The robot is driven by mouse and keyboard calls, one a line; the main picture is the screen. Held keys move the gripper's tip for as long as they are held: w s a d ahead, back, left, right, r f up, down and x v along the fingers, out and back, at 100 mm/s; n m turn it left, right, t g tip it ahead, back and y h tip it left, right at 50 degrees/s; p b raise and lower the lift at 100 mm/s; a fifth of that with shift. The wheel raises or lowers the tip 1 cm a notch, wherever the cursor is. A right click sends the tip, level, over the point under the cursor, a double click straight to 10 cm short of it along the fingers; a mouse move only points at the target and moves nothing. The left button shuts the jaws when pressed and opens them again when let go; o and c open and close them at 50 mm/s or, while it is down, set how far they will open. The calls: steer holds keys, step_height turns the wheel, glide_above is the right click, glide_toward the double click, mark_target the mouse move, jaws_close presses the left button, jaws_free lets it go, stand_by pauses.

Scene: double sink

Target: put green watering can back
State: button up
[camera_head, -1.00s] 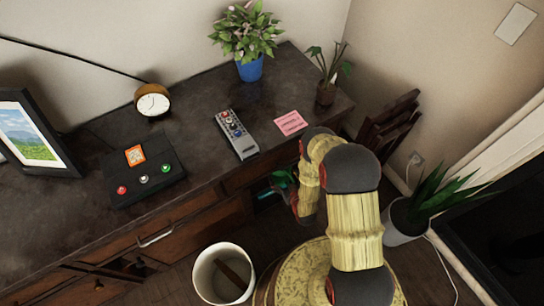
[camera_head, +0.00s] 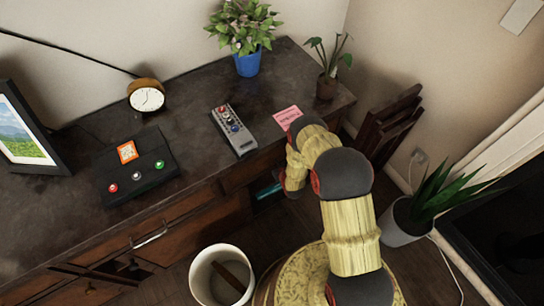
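No watering can can be made out for certain. A small teal object (camera_head: 268,190) shows in the dark opening under the desk, just left of my arm; too little of it is visible to tell what it is. My arm reaches down in front of the desk's right part, its far end close to that opening. My gripper is hidden behind my own arm, so its fingers and anything in them cannot be seen.
The dark desk (camera_head: 190,75) holds a remote (camera_head: 234,130), a pink note (camera_head: 287,117), a clock (camera_head: 147,98), a button box (camera_head: 138,168), a blue-potted plant (camera_head: 247,64) and a small plant (camera_head: 327,88). A white bin (camera_head: 203,268), a chair (camera_head: 392,125) and a floor plant (camera_head: 405,222) stand nearby.

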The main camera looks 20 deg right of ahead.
steer(key=shift+w, duration=0.1)
steer(key=o, duration=1.5)
steer(key=shift+f, duration=0.2)
steer(key=shift+o, duration=0.7)
steer(key=shift+r, duration=0.2)
steer(key=p+v, duration=0.4)
steer(key=v, duration=0.8)
steer(key=shift+p, duration=0.3)
